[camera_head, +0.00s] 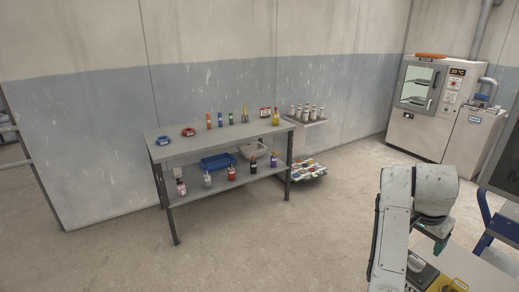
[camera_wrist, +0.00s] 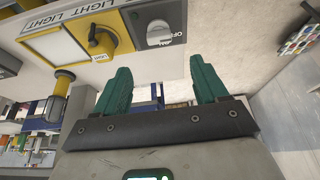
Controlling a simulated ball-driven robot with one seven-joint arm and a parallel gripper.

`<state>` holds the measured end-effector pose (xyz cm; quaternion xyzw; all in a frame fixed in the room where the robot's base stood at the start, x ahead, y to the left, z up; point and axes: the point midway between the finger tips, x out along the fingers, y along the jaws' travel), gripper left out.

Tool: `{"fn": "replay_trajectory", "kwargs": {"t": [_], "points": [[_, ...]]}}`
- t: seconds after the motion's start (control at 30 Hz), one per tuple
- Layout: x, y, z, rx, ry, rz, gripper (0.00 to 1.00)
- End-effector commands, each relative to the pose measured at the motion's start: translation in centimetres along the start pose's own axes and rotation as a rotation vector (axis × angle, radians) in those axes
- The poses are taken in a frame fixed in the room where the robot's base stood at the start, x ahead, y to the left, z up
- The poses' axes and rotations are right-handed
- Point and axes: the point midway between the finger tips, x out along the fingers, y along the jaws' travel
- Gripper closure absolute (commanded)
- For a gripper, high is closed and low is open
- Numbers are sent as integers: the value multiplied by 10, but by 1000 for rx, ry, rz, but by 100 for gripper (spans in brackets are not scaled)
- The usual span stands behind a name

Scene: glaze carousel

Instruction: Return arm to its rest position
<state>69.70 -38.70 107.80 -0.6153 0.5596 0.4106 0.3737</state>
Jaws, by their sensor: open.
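My gripper (camera_wrist: 160,88) shows in the wrist view with its two green fingers spread wide apart and nothing between them. Beyond and above the fingers is a panel with a yellow part (camera_wrist: 98,38), a lettered white "LIGHT" area and a round grey knob (camera_wrist: 158,33). The fingers look apart from the panel, though the gap is hard to judge. In the head view my pale arm stands at the lower right, folded over; its fingers cannot be made out clearly there.
A grey two-level table (camera_head: 210,146) with bottles and a blue tray (camera_head: 217,161) stands by the wall. A small shelf (camera_head: 303,121) holds several bottles. An oven (camera_head: 420,105) is at the back right. A blue-framed thing (camera_head: 487,222) stands right of my arm. Middle floor is clear.

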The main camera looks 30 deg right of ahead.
Motion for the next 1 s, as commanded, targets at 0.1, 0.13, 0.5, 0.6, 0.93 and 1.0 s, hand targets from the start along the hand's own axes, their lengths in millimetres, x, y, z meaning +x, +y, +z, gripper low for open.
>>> {"fn": "replay_trajectory", "kwargs": {"t": [0.1, 0.13, 0.5, 0.6, 0.93, 1.0], "points": [[3, 0, 5, -19, 1, 0, 28], [6, 0, 9, -34, 1, 0, 28], [57, 17, 139, -535, -10, -60, 28], [67, 30, 182, -696, -31, -93, 28], [76, 97, 322, -1185, -159, -239, 28], [74, 111, 343, -1258, -188, -269, 28]]}}
